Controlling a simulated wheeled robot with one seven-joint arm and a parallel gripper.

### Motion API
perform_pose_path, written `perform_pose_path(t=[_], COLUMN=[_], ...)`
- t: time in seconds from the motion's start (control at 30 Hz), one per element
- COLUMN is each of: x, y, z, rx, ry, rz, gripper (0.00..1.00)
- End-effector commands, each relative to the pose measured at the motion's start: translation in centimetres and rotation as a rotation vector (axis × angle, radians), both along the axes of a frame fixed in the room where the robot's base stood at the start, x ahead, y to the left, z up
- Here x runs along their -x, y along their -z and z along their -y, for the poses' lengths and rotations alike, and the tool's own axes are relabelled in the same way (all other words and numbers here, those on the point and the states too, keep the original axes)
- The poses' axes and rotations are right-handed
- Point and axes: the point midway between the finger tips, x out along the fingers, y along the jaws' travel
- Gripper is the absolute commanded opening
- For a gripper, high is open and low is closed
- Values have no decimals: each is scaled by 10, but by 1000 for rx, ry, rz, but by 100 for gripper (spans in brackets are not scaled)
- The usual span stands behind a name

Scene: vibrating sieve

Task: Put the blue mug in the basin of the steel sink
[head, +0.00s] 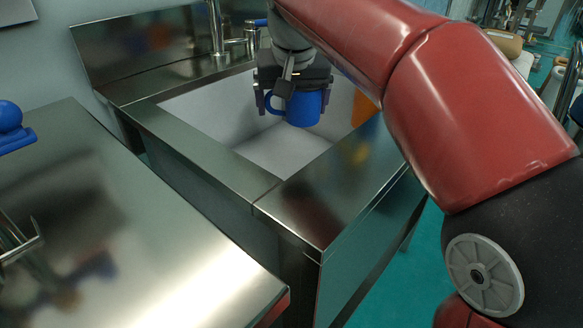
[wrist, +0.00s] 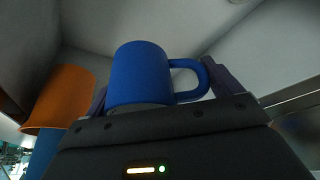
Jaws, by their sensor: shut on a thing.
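The blue mug (head: 303,108) is held in my gripper (head: 292,100) over the basin of the steel sink (head: 262,200). My gripper is shut on the mug, and the mug's handle points left in the head view. The mug also shows in the wrist view (wrist: 140,75), between the fingers, with its handle to the right. The white basin (head: 283,148) lies beneath it. I cannot tell the mug's exact height above the basin floor.
An orange object (head: 363,108) is at the basin's right side, and it shows at left in the wrist view (wrist: 62,97). The tap (head: 217,30) stands behind the basin. A steel table (head: 130,230) is in front, with a blue object (head: 12,128) at its left.

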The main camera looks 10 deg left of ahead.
Motion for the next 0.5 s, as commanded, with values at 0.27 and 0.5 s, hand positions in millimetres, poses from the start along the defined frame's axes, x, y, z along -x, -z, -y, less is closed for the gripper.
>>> perform_pose_path(t=[0.27, 0.5], x=[1, 0], y=[76, 103], z=[0, 0], rx=[1, -1], ry=[-1, -1], rz=[-4, 0], gripper=[67, 67])
